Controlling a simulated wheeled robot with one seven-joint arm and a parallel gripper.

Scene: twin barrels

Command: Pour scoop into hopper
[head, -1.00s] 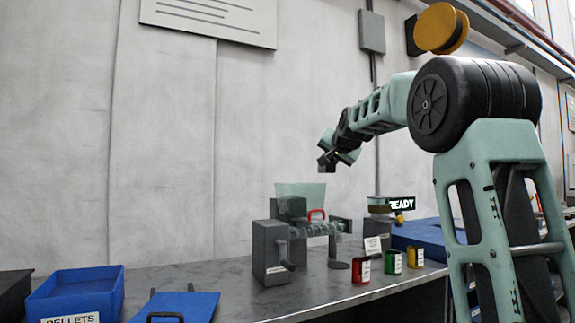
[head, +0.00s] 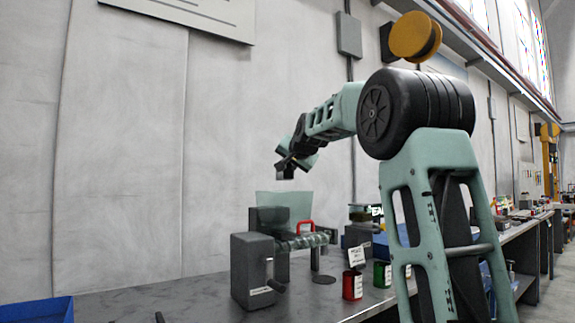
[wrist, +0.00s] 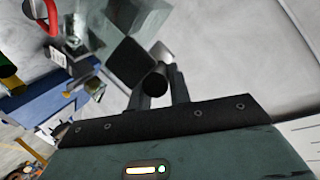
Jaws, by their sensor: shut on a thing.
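The hopper (head: 275,205) is a translucent pale green funnel on top of a dark grey machine with a crank on the bench. My gripper (head: 288,166) is above the hopper in the head view, with a clear gap between them. In the wrist view my gripper (wrist: 160,88) is shut on a dark round handle (wrist: 155,81). A dark square body (wrist: 132,62), which looks like the scoop, sits just beyond the handle. Whether the scoop has anything in it cannot be seen. In the head view the scoop is too small and dark to tell from the gripper.
A red handle (head: 305,228) stands beside the hopper, above a clear screw tube (head: 300,241). Red (head: 352,284) and green (head: 381,273) jars stand to the right on the bench. A blue bin (head: 38,311) is at the lower left.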

